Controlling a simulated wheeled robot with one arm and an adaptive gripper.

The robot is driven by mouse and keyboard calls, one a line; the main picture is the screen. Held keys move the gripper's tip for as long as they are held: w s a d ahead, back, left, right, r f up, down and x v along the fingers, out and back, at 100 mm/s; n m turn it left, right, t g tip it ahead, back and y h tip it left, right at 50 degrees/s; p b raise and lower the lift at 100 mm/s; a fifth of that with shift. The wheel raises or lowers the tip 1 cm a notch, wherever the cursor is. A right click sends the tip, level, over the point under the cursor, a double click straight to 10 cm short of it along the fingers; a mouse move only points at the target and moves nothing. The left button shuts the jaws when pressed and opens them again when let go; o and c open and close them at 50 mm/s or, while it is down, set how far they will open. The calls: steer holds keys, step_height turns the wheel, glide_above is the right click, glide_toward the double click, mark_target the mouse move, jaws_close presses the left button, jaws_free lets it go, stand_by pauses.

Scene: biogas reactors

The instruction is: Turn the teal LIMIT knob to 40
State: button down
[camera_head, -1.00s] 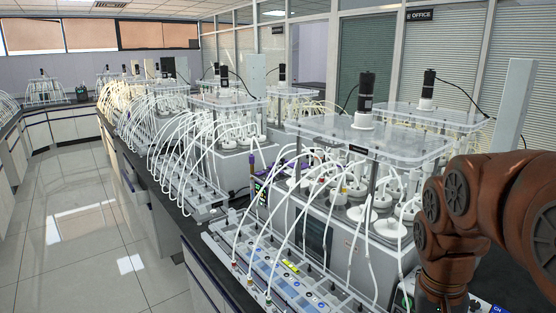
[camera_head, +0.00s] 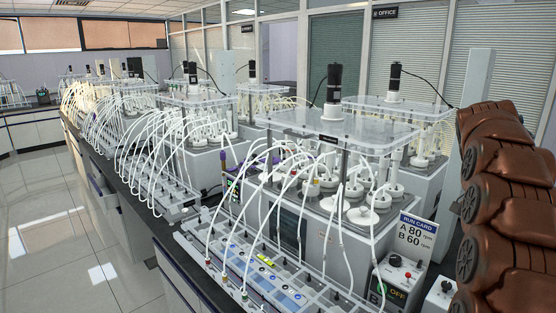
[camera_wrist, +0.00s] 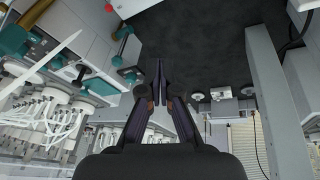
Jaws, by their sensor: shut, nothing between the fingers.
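I cannot make out a LIMIT label or a scale in either view. The wrist view shows several teal parts at the upper left, one of them a teal cylinder (camera_wrist: 128,48) beside a brass-coloured piece; I cannot tell whether any is the LIMIT knob. My gripper (camera_wrist: 158,66) is shut and empty, its two dark fingers together over a dark surface, apart from the teal parts. In the head view, my arm fills the right edge and my gripper is out of sight. A small grey control box (camera_head: 402,274) there has a red button, a black knob and an OFF display.
A run card (camera_head: 416,236) reading A 80 and B 60 stands behind the control box. A reactor with a clear lid (camera_head: 340,127) and many white tubes stands left of it. A tall grey post (camera_wrist: 268,100) stands right of my gripper. The floor aisle is clear.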

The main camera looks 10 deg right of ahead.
steer(key=s+d+f+m+g+h+b, duration=0.1)
steer(key=s+d+m, duration=0.15)
steer(key=d, duration=0.55)
steer(key=s+d+f+m, duration=0.1)
steer(key=d+m, duration=0.3)
steer(key=d, duration=0.4)
step_height(320, 180, down, 7)
steer(key=b, duration=0.5)
steer(key=shift+d, duration=0.15)
steer(key=shift+s+d+r, duration=0.15)
steer(key=shift+s, duration=0.05)
steer(key=shift+s+a+b, duration=0.3)
steer(key=shift+s+b, duration=0.25)
steer(key=shift+b, duration=1.2)
steer(key=shift+s+b, duration=0.55)
steer(key=shift+b, duration=0.35)
steer(key=shift+a+b, duration=0.25)
steer(key=shift+b, duration=0.1)
steer(key=shift+w+a+r+p, duration=0.1)
steer(key=shift+a+r+p, duration=0.05)
steer(key=shift+r+p, duration=1.25)
steer(key=shift+a+r+p, duration=0.1)
steer(key=shift+r+p, duration=0.95)
steer(key=shift+r, duration=0.5)
